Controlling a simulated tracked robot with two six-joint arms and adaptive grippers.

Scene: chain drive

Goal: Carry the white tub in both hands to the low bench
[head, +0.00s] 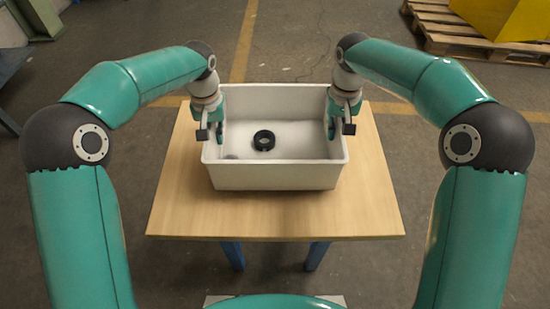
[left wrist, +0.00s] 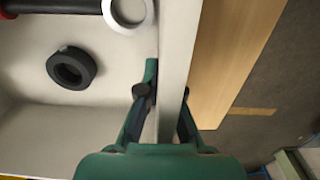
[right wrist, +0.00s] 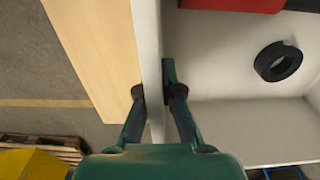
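The white tub (head: 280,176) is on, or just above, a wooden-topped table (head: 350,215); I cannot tell if it touches. My left gripper (head: 212,128) straddles the tub's left wall, and my right gripper (head: 338,126) straddles its right wall. In the left wrist view the left gripper (left wrist: 168,92) has one finger inside and one outside, close against the wall (left wrist: 180,40). In the right wrist view the right gripper (right wrist: 156,88) pinches the opposite wall (right wrist: 148,40) likewise. A black ring (head: 264,140) lies in the tub; a pale washer (left wrist: 128,12) also shows inside.
A red object (right wrist: 235,4) shows inside the tub. A wooden pallet (head: 470,35) with a yellow block (head: 515,18) is at the back right. A blue bench-like edge (head: 12,62) is at far left. Floor around the table looks clear.

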